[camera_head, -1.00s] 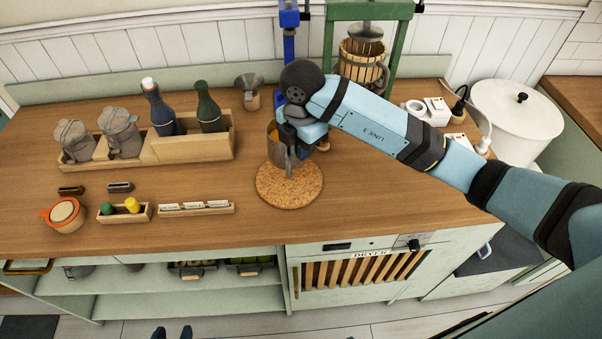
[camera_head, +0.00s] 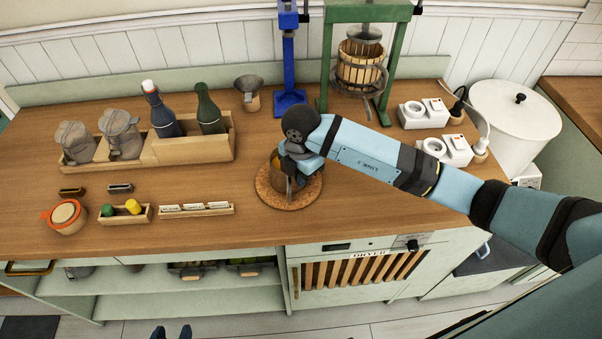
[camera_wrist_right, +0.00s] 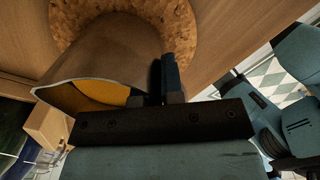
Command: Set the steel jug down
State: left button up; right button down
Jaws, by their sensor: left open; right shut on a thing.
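The steel jug (camera_head: 277,178) is over the round cork mat (camera_head: 290,204) on the wooden counter, mostly covered by my right gripper in the head view. In the right wrist view the jug (camera_wrist_right: 112,52) fills the upper left, its rim and yellowish inside (camera_wrist_right: 100,93) showing, with the cork mat (camera_wrist_right: 178,22) beyond its base. My right gripper (camera_head: 290,172) is shut on the jug. The jug's base is at or just above the mat; I cannot tell whether it touches. My left gripper (camera_head: 172,332) is open and empty at the bottom edge, below the counter front.
A wooden caddy (camera_head: 190,148) with canisters and bottles stands to the left. Small wooden trays (camera_head: 196,210) and an orange-rimmed jar (camera_head: 66,214) lie front left. A blue stand (camera_head: 290,70), a green-framed press (camera_head: 362,65) and white sockets (camera_head: 447,150) are behind and right.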

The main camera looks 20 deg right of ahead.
jog(key=c, duration=1.7)
grip_release()
jog(key=shift+f, duration=0.15)
jog(key=o, duration=0.4)
jog(key=shift+o, duration=0.2)
notch_tip(320, 180, up, 12)
jog(key=shift+r+b, duration=0.2)
jog(key=shift+b, duration=0.4)
